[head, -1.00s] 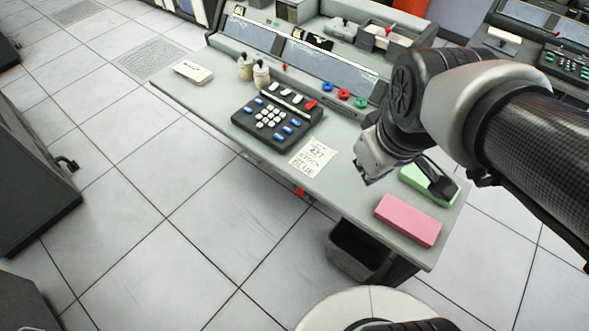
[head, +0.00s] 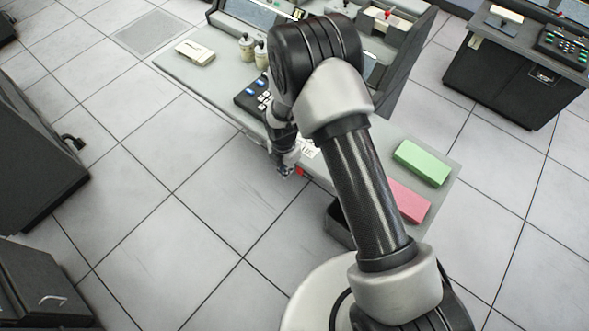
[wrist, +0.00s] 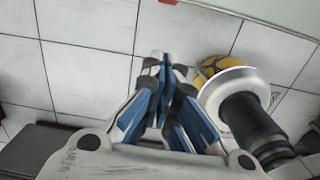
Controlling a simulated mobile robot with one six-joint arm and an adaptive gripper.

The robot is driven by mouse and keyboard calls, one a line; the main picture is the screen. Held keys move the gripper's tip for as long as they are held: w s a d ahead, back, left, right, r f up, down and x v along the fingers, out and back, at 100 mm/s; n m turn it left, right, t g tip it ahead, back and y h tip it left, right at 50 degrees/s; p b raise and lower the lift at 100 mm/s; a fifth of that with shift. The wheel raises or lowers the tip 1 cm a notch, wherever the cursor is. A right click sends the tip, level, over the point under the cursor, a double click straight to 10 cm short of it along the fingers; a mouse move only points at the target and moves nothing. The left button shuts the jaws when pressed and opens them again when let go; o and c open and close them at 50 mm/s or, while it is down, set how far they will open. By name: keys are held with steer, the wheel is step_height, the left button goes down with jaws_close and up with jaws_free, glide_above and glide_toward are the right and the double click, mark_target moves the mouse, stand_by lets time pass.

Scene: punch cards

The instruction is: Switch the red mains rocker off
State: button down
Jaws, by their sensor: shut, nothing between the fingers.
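The red rocker (head: 300,172) is a small red patch on the front edge of the grey desk (head: 200,88). My gripper (head: 285,173) hangs just in front of that edge, close to the left of the rocker in the head view. I cannot tell whether they touch. In the wrist view my gripper (wrist: 166,62) has its blue-sided fingers together and empty. A red piece (wrist: 168,2), probably the rocker, shows at the top edge of that view, apart from the fingertips. The rocker's on or off position is too small to read.
A green block (head: 422,162) and a pink block (head: 408,200) lie on the desk's right end. A dark bin (head: 340,225) stands below the desk. A keypad (head: 250,97) and paper (head: 310,148) are partly hidden by my arm.

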mark_target(300, 171)
steer(key=shift+s+f, duration=0.1)
steer(key=shift+f, duration=0.3)
steer(key=w+d+f+b, duration=0.2)
steer(key=w+f+b, duration=0.1)
steer(key=f, duration=0.7)
steer(key=shift+w+d+f+b, duration=0.15)
steer(key=shift+d+f+b, duration=0.2)
steer(key=shift+b, duration=0.45)
